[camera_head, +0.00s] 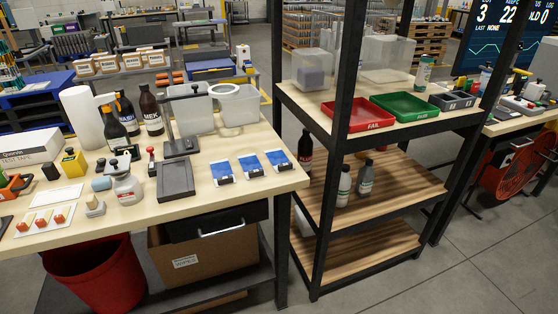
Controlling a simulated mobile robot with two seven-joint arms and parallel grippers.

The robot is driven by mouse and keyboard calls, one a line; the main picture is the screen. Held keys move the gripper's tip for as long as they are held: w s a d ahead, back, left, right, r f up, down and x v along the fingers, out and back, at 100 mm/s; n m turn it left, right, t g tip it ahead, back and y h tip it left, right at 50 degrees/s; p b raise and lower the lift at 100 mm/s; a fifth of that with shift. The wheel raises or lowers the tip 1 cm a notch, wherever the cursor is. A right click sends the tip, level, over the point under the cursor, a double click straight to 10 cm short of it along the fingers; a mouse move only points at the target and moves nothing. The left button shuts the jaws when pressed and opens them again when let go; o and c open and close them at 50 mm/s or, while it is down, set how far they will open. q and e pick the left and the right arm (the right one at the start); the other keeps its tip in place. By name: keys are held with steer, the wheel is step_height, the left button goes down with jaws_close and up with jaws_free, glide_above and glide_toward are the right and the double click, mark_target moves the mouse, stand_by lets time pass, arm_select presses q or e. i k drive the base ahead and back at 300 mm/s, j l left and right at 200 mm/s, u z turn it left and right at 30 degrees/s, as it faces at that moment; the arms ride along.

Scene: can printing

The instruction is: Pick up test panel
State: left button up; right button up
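Neither of my grippers is in view.
A dark square tray (174,182) lies left of the panels; a stand (182,145) and clear bins (238,103) are behind. Bottles and tools crowd the bench's left. A dark-posted rack at right holds a red FAIL tray (358,116) and green PASS tray (405,107).

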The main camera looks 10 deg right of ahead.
mark_target(278, 159)
steer(key=i+j+z, duration=0.15)
steer(key=i+j, duration=0.5)
steer(key=j, duration=0.15)
steer(key=z, duration=1.35)
